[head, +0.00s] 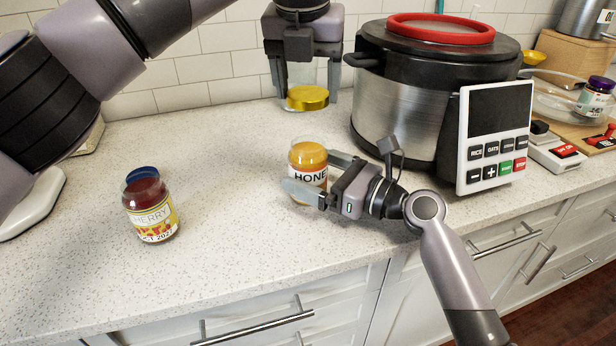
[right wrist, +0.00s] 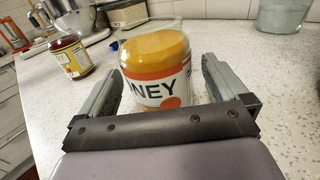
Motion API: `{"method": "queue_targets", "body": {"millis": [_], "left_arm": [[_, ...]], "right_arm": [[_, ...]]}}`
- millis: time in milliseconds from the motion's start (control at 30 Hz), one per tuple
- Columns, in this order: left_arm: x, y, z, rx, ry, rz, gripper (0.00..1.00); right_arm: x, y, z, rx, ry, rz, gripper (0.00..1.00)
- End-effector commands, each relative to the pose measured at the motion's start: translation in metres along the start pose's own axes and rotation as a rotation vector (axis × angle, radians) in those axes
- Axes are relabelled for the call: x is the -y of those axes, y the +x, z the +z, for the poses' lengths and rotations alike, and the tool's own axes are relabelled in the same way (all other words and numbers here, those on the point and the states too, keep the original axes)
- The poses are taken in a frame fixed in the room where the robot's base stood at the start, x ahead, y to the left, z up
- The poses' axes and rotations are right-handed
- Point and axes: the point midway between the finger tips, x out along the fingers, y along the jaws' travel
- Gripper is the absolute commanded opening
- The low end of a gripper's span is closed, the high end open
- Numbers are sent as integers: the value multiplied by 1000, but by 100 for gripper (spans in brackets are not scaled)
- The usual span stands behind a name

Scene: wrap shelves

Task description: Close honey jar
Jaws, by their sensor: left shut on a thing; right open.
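The honey jar (head: 307,176) stands upright on the counter, its mouth uncovered, with amber honey inside. In the right wrist view the jar (right wrist: 158,75) stands between the two fingers of my right gripper (head: 318,175), which is open with gaps on both sides. My left gripper (head: 305,88) is behind the jar, pointing down, and is shut on a gold lid (head: 308,98). Clear glass shows between its fingers above the lid; I cannot tell whether it stands behind.
A cherry jar (head: 150,207) stands at the left, with a blue lid (head: 142,174) by its rim. A large cooker (head: 405,95) with a control panel (head: 494,135) stands close on the right. The front-middle counter (head: 250,245) is clear.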

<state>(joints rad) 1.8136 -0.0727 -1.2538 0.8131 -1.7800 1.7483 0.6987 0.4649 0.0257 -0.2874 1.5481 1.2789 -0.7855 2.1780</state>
Motion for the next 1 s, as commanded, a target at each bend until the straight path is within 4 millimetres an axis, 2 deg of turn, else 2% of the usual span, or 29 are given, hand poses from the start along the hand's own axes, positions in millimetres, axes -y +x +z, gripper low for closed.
{"method": "queue_targets", "body": {"millis": [200,500,733,767,867,1000], "left_arm": [[0,0,0,0,0,0,41],[0,0,0,0,0,0,41],[0,0,0,0,0,0,41],[0,0,0,0,0,0,41],[0,5,-1,-1,0,1,41],[-1,25,-7,0,1,1,41]], "right_arm": [[-1,14,0,0,-1,1,100],[-1,14,0,0,-2,1,100],[0,14,0,0,-1,0,25],[0,14,0,0,-1,0,21],[0,14,0,0,-1,0,21],[0,14,0,0,-1,0,21]]}}
